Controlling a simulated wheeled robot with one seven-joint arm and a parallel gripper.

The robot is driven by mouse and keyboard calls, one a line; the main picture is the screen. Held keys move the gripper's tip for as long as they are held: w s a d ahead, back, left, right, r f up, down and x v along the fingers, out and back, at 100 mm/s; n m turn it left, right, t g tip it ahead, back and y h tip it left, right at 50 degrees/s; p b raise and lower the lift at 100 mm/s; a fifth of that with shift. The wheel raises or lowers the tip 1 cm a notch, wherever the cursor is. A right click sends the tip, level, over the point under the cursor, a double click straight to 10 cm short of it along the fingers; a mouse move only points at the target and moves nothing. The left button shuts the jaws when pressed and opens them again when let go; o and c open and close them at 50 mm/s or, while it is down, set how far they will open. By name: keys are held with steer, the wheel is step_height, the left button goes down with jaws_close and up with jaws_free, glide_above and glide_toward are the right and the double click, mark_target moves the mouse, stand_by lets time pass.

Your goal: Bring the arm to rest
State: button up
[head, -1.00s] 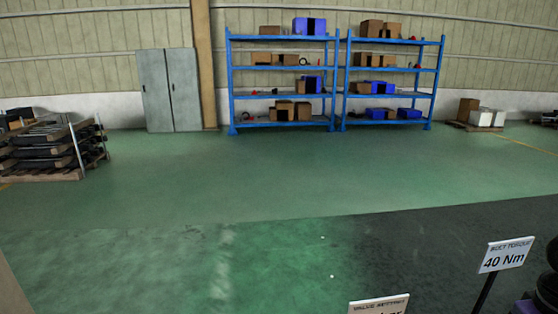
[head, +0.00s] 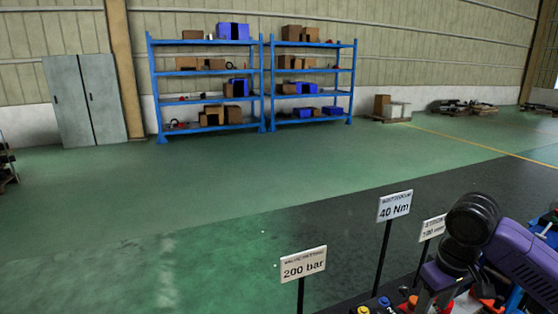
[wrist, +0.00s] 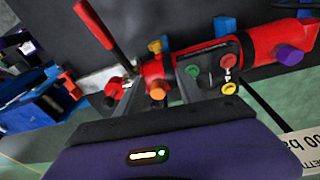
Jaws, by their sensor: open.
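My arm (head: 480,225), with black joints and purple links, shows at the right of the head view, bent down over a bench of coloured parts. My gripper (head: 432,299) points down at the bottom edge there, partly cut off. In the wrist view its purple hand fills the bottom, and the grey fingers of my gripper (wrist: 157,88) stand apart. I see nothing held between them. Beyond the fingers lie a red cylindrical part (wrist: 208,62) with orange and purple knobs and a dark button box (wrist: 212,72). Whether the fingers touch anything, I cannot tell.
A red lever (wrist: 97,25) rises near the fingers in the wrist view. Signs reading 200 bar (head: 303,264) and 40 Nm (head: 394,205) stand on posts by the bench. Blue shelves (head: 266,85) stand against the far wall. The green floor (head: 200,185) between is clear.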

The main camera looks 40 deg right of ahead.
steer(key=w+a+r+n+t, duration=0.1)
steer(key=w+r+t, duration=0.35)
steer(key=w, duration=0.35)
steer(key=w+a+r+t, duration=0.1)
steer(key=w+r+t, duration=0.35)
steer(key=w, duration=0.35)
steer(key=w+a+r+m+t+h, duration=0.2)
steer(key=w+a+r+t, duration=0.4)
steer(key=a+r+t, duration=0.5)
steer(key=s+a+f+n+g+y, duration=0.1)
steer(key=s+a+f+g, duration=0.1)
steer(key=s+a+f, duration=0.5)
steer(key=s+a+f+n+g+y+b, duration=0.1)
steer(key=s+a+f, duration=0.6)
steer(key=s, duration=1)
steer(key=s+a+f+n+g+y+b, duration=0.1)
steer(key=s+a+f+n+g, duration=0.2)
steer(key=s+a+f, duration=0.5)
steer(key=s+f, duration=0.2)
steer(key=s, duration=0.2)
steer(key=shift+s+f, duration=0.25)
steer(key=shift+f, duration=0.1)
